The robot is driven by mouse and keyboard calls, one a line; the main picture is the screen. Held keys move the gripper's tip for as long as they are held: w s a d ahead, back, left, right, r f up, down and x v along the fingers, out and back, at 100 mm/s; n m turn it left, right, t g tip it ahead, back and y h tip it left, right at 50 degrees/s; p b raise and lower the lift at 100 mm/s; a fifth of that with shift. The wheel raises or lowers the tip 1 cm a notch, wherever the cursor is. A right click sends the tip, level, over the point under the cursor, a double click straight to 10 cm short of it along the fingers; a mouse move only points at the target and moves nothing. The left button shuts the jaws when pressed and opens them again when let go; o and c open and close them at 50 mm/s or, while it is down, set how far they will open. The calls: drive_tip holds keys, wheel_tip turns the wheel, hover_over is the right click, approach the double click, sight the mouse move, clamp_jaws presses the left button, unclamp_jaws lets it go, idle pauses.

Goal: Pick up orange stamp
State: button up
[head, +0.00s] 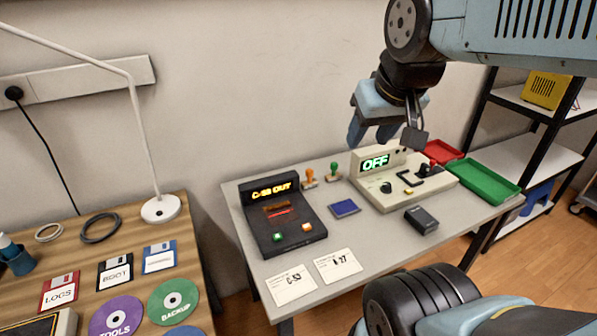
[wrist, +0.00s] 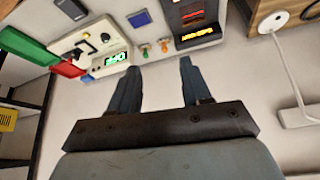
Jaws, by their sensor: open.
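The orange stamp (head: 309,178) stands upright at the back of the grey table (head: 240,208), between the black console and the green stamp (head: 334,170). In the wrist view the orange stamp (wrist: 165,46) shows beyond the fingertips, with the green stamp (wrist: 145,53) beside it. My gripper (head: 372,138) hangs in the air above the back of the table, to the right of both stamps in the head view. Its two fingers (wrist: 156,62) are spread apart with nothing between them.
The black console (head: 255,225) stands left of the stamps and the beige OFF device (head: 380,203) right. A blue pad (head: 344,208) lies in front. Red (head: 440,150) and green (head: 485,182) trays sit at the right. The wall is close behind the table.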

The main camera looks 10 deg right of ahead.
drive_tip(key=shift+o, duration=0.8)
drive_tip(key=shift+w+d, duration=0.1)
drive_tip(key=shift+w, duration=0.25)
drive_tip(key=w+n, duration=0.2)
drive_tip(key=w+d+f+n+h, duration=0.1)
drive_tip(key=w+n, duration=0.1)
drive_tip(key=w, duration=0.1)
drive_tip(key=w+n+g, duration=0.1)
drive_tip(key=w+n, duration=0.1)
drive_tip(key=w, duration=0.1)
drive_tip(key=shift+w+d+f+h, duration=0.15)
drive_tip(key=shift+d+f+h, duration=0.15)
drive_tip(key=shift+h, duration=0.1)
drive_tip(key=n+g, duration=0.1)
drive_tip(key=n, duration=2.2)
hover_over(309, 170)
drive_tip(key=s+a, duration=0.3)
drive_tip(key=s, duration=0.1)
wheel_tip(309, 170, down, 21)
drive_tip(key=shift+h, duration=0.3)
drive_tip(key=x, duration=1.3)
drive_tip(key=shift+d, duration=0.25)
